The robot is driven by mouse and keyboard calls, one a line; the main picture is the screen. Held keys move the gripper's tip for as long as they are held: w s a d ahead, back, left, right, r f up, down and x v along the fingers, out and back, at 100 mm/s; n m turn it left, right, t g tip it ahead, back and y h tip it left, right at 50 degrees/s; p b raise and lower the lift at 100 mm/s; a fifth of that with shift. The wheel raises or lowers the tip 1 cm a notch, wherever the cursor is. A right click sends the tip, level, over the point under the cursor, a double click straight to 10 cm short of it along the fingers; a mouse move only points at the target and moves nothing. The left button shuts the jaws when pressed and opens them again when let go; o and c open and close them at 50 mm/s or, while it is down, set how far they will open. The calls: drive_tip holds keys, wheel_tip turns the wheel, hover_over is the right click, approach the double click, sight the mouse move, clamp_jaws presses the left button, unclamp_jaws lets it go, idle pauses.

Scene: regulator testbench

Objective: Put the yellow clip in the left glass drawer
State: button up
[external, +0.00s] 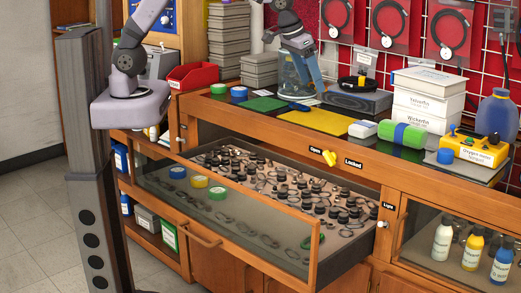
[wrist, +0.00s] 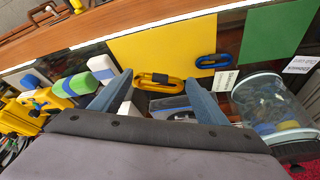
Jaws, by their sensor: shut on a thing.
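In the external view, my gripper (external: 312,84) is low over the back of the counter, beside the glass jar; I cannot make out the clip there. The left glass drawer (external: 220,213) is pulled out below the counter, its top open. Several dark knobbed parts and rings lie in it, with blue, yellow and green tape rolls near its left end.
The glass jar (external: 291,74) stands close to my gripper. A blue clip (wrist: 212,61) lies by the yellow mat (wrist: 150,38). White boxes (external: 425,100), a green roll (external: 400,133) and a yellow meter (external: 475,148) stand to the right. The room above the drawer is clear.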

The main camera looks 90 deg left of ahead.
drive_tip(key=s+d+f+m+h, duration=0.1)
drive_tip(key=s+d+f+m, duration=0.35)
drive_tip(key=s+f, duration=0.55)
drive_tip(key=d+f+n+g+y+b, duration=0.1)
drive_tip(key=d+f+n+g+b, duration=0.2)
drive_tip(key=n, duration=1)
drive_tip(key=d+f+n+g+y+b, duration=0.1)
drive_tip(key=d+f+n+g+b, duration=0.3)
drive_tip(key=d+f+n, duration=0.5)
drive_tip(key=shift+d+f+n+y+b, duration=0.35)
drive_tip(key=shift+d+n+b, duration=0.4)
drive_tip(key=shift+d+n, duration=1.25)
drive_tip(key=shift+n, duration=0.35)
drive_tip(key=shift+w+a+f+p, duration=0.15)
drive_tip(key=shift+f+p, duration=0.1)
drive_tip(key=shift+f, duration=1.4)
drive_tip(key=shift+s+a+f+p, duration=0.1)
drive_tip(key=shift+f+p, duration=0.2)
drive_tip(key=shift+f, duration=1.35)
drive_tip(key=shift+w+a+f+p, duration=0.15)
drive_tip(key=shift+f+p, duration=0.1)
drive_tip(key=shift+f, duration=1.4)
drive_tip(key=shift+s, duration=0.1)
